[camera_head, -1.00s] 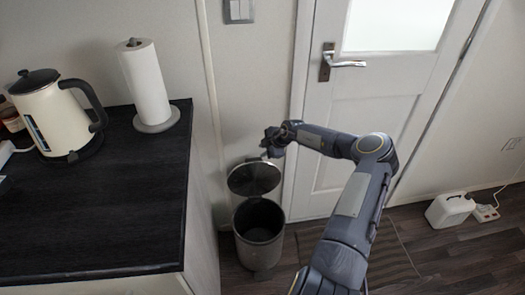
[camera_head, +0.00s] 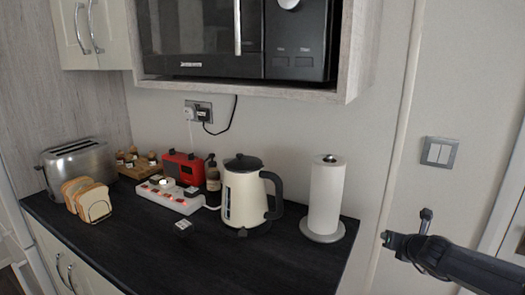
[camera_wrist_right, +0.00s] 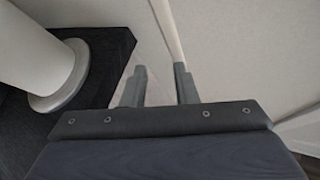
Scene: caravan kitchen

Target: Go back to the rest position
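My right gripper (camera_head: 407,228) is in the air at the right in the head view, beyond the right end of the dark worktop (camera_head: 290,262). In the right wrist view its two fingers (camera_wrist_right: 161,85) stand apart with nothing between them, so it is open and empty. The paper towel roll (camera_head: 326,195) stands upright on its holder to the left of the gripper, apart from it. It also shows in the right wrist view (camera_wrist_right: 35,50). My left gripper is not in view.
A kettle (camera_head: 246,195), power strip (camera_head: 168,196), red box (camera_head: 183,168), toaster (camera_head: 75,165) and bread rack (camera_head: 88,199) stand on the worktop. A microwave (camera_head: 230,40) is in a cabinet above. The wall by the switch (camera_head: 440,152) is clear.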

